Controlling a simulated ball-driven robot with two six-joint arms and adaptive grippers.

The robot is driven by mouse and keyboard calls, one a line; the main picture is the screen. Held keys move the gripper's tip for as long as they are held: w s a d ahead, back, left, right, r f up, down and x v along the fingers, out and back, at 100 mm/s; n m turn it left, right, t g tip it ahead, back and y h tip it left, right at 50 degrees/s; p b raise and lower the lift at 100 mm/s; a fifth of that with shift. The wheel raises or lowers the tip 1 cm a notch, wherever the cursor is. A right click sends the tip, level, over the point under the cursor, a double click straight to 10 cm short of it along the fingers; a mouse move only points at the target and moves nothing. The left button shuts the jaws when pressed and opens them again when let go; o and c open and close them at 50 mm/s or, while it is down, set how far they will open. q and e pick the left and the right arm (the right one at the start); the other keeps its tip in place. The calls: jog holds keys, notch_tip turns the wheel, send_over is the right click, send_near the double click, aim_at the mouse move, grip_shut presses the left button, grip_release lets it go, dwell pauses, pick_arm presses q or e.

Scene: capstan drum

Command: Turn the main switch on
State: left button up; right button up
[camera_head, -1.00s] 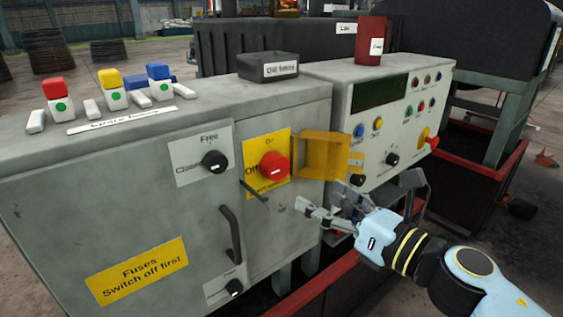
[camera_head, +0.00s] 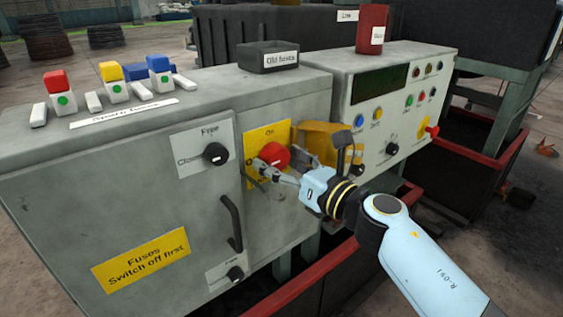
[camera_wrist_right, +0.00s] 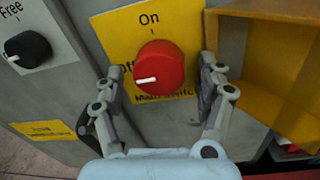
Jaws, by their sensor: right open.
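The main switch is a red round knob (camera_head: 275,156) on a yellow plate (camera_head: 252,137) on the grey cabinet's front. In the right wrist view the knob (camera_wrist_right: 159,68) has a white mark pointing left, toward "Off"; "On" is printed above it. My right gripper (camera_head: 274,172) is at the knob. In the right wrist view its open fingers (camera_wrist_right: 160,85) stand on either side of the knob, with gaps visible. A yellow hinged cover (camera_head: 318,142) is swung open to the right of the plate. My left gripper is not in view.
The black Free/Close knob (camera_head: 215,153) is left of the plate, with a door handle (camera_head: 231,222) below. A control panel (camera_head: 390,115) stands to the right. Fuse blocks (camera_head: 110,85) and a dark tray (camera_head: 267,57) sit on top.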

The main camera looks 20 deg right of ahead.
jog(key=c, duration=1.2)
jog(key=shift+o, duration=0.2)
jog(key=shift+m, duration=0.4)
jog(key=m+p, duration=0.1)
jog(key=m, duration=0.2)
jog(key=shift+a+r+m+p, duration=0.1)
jog(key=shift+m+p, duration=0.2)
jog(key=shift+m, duration=0.1)
jog(key=m, duration=0.2)
jog(key=m+p, duration=0.1)
jog(key=m, duration=0.1)
jog(key=shift+s+m+t+h+p, duration=0.1)
jog(key=shift+m+t+h+p, duration=0.2)
jog(key=m+p, duration=0.2)
jog(key=m, duration=0.2)
jog(key=shift+a+r+m, duration=0.1)
jog(key=shift+a+m, duration=0.05)
jog(key=shift+m, duration=0.25)
jog(key=m+p, duration=0.2)
jog(key=m, duration=0.2)
jog(key=shift+m, duration=0.4)
